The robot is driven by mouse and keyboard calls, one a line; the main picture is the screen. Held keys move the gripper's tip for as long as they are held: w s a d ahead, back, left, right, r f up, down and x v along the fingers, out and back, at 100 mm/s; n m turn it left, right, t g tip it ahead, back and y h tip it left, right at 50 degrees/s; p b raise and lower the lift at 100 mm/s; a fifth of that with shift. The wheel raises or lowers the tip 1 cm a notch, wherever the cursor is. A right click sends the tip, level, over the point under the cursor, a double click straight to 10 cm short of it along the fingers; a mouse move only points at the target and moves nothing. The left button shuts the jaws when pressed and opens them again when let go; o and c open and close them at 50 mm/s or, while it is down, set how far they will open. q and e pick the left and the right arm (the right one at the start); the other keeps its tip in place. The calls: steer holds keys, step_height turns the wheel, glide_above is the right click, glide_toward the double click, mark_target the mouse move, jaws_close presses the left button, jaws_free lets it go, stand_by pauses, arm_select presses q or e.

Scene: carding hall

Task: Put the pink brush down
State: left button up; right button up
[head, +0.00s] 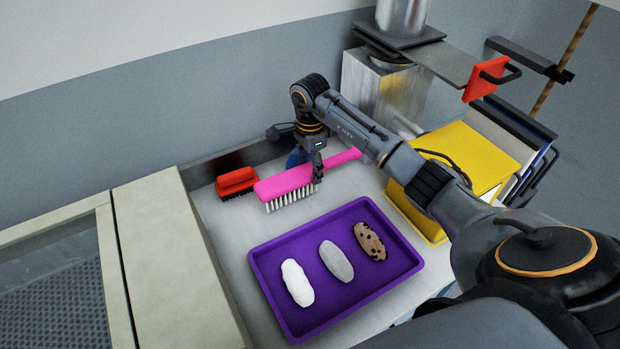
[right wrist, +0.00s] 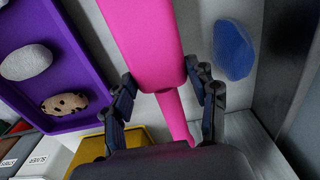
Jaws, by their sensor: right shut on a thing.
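The pink brush (head: 285,183) has a wide block, pale bristles facing down and a handle running to the upper right. My right gripper (head: 317,172) is shut on it near where block and handle meet. In the right wrist view the brush (right wrist: 150,40) runs between the two fingers of the gripper (right wrist: 166,92). The brush is over the light worktop (head: 225,225), behind the purple tray; I cannot tell whether its bristles touch the top. My left gripper is out of view.
A red brush (head: 237,183) lies just left of the pink one. A blue oval thing (right wrist: 235,50) is close by, mostly hidden in the head view. The purple tray (head: 263,277) holds white, grey and spotted oval pieces. A yellow box (head: 470,150) stands right.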

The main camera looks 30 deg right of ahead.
step_height(320, 180, down, 3)
steer(key=shift+r+b, duration=0.2)
steer(key=shift+b, duration=0.15)
steer(key=shift+r, duration=0.1)
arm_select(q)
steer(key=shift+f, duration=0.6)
arm_select(e)
steer(key=shift+s, duration=0.1)
steer(key=shift+f, duration=0.2)
steer(key=o, duration=1.2)
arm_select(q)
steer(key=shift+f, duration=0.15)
